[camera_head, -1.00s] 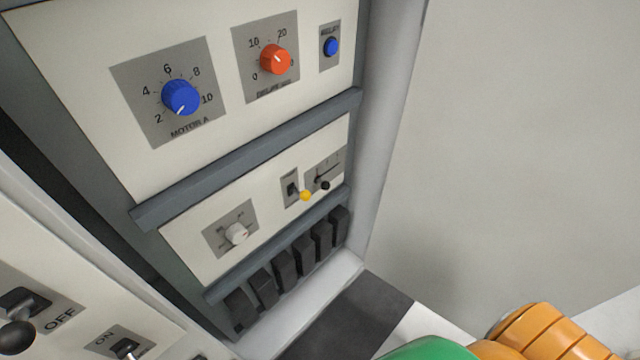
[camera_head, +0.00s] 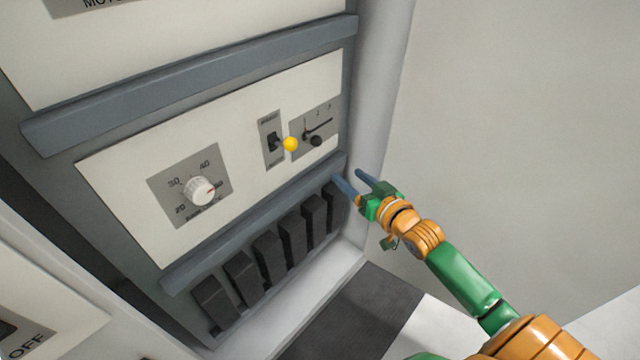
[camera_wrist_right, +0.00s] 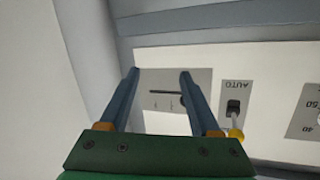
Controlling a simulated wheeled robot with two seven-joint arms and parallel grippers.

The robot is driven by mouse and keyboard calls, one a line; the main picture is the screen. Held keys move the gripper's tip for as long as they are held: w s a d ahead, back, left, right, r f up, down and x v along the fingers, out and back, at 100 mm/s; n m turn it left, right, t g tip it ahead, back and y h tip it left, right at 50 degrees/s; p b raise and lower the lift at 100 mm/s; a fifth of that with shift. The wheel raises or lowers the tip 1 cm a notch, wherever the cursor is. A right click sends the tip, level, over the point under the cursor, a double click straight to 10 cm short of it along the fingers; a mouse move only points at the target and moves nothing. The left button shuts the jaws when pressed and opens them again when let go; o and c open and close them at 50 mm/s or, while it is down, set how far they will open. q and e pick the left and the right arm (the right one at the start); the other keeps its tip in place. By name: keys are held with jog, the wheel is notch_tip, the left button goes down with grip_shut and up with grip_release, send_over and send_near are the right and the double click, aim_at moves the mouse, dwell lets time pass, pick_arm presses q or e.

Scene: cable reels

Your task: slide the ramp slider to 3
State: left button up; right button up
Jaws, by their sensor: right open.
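The ramp slider is on a grey plate (camera_head: 327,117) at the right end of the lower white panel. Its dark knob (camera_head: 316,141) is toward the left end of a slanting slot; the scale marks are too small to read surely. My right gripper (camera_head: 347,176) is open and empty, below and right of the plate, its blue fingers pointing toward the panel. In the right wrist view the slider plate (camera_wrist_right: 165,88) shows between the fingers, the slot running across; the right-hand finger partly covers the knob's end. My left gripper is out of view.
A toggle switch with a yellow tip (camera_head: 290,144) stands just left of the slider. A white dial (camera_head: 200,190) is farther left. A grey ledge (camera_head: 255,222) and several black blocks (camera_head: 270,257) lie below. A pale wall bounds the right side.

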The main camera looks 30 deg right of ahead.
jog(key=n+t+y, duration=0.1)
jog(key=t+y, duration=0.1)
send_near(320, 145)
jog(key=w, duration=0.6)
jog(key=w+a+b, duration=0.1)
jog(key=w, duration=0.2)
jog(key=shift+a+r, duration=0.15)
jog(key=shift+w, duration=0.35)
jog(key=c, duration=0.9)
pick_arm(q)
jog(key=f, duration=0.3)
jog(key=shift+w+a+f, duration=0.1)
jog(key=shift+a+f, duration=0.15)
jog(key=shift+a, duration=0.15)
pick_arm(e)
grip_shut()
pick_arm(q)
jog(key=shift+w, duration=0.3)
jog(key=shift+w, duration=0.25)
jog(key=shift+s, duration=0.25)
